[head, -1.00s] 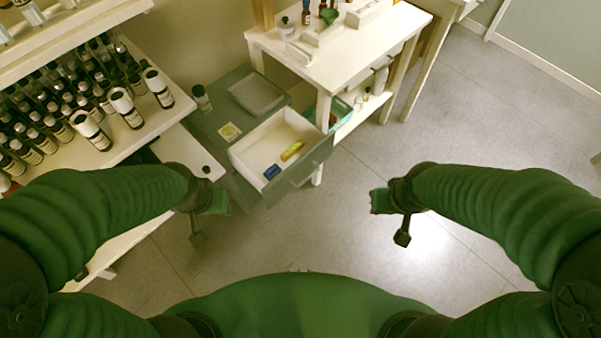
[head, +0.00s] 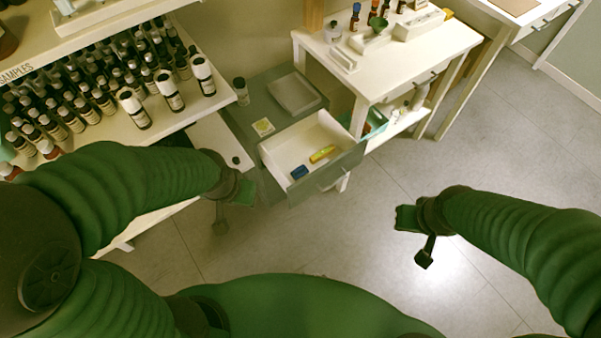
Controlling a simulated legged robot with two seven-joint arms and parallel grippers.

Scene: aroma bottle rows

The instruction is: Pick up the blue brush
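A small blue item (head: 299,172), possibly the blue brush, lies in the open white-lined drawer (head: 284,155) of the grey cabinet. It is too small to make out bristles. A yellow item (head: 322,154) lies beside it in the drawer. My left gripper (head: 234,208) is left of and nearer than the drawer in the picture, with its fingers apart and nothing between them. My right gripper (head: 414,238) is over the floor, right of the drawer, also with fingers apart and empty.
A shelf (head: 150,135) with rows of bottles stands at the left. A dark-capped bottle (head: 241,92) stands on the cabinet top (head: 258,95). A white table (head: 395,70) with bottles and trays stands behind the drawer. The floor (head: 380,190) at the right is clear.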

